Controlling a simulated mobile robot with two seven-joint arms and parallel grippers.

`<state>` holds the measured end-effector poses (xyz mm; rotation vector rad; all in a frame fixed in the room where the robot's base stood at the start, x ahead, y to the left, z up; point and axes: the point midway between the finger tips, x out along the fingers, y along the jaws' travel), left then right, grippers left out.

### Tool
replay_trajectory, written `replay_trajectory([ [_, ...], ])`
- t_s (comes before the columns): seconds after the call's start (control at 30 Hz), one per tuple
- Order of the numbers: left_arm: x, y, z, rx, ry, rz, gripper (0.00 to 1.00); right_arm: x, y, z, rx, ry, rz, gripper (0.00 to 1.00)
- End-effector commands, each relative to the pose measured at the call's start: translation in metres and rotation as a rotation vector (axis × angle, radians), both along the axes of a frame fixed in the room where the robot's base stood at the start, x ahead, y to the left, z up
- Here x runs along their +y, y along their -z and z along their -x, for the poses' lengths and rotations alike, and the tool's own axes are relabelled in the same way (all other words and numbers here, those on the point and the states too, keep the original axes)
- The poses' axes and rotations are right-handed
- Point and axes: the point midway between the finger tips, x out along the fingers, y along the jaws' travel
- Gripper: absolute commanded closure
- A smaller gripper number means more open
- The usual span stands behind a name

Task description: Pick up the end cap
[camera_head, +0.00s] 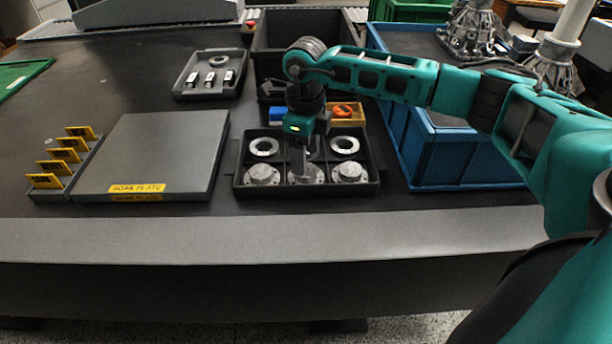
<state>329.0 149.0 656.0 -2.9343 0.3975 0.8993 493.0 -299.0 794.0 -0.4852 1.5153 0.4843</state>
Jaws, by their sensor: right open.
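A black compartment tray (367,190) stands near the table's front edge. Its front row holds three silver flanged round parts that look like end caps: a left one (262,175), a middle one (313,178) and a right one (349,173). Its back row shows a left ring (264,146) and a right ring (345,145). My right gripper (301,172) points down, open, at the middle front cap and hides part of it and the back middle compartment. I cannot tell whether its fingers touch the cap. My left gripper is not in view.
A grey soak plate (150,150) and a rack of yellow tags (62,160) stand at left. A small parts tray (211,75) lies behind. A black bin (270,35) stands behind the compartment tray, and a blue crate (440,160) close to its right.

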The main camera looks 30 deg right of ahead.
Motion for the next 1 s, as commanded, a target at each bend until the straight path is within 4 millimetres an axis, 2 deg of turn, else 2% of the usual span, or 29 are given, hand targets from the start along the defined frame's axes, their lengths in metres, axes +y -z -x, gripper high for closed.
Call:
replay_trajectory([
  [0.03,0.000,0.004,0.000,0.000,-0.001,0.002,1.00,-0.002,0.012,0.002,0.004,0.001,0.001,0.35],
  [0.2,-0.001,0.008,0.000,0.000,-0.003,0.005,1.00,-0.003,0.034,0.001,0.002,0.000,0.000,0.35],
  [0.47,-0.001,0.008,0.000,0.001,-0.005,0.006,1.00,-0.003,0.036,0.001,0.000,-0.001,0.000,0.36],
  [1.0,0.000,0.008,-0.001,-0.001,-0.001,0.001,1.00,-0.002,0.035,0.001,-0.001,0.000,-0.001,0.86],
])
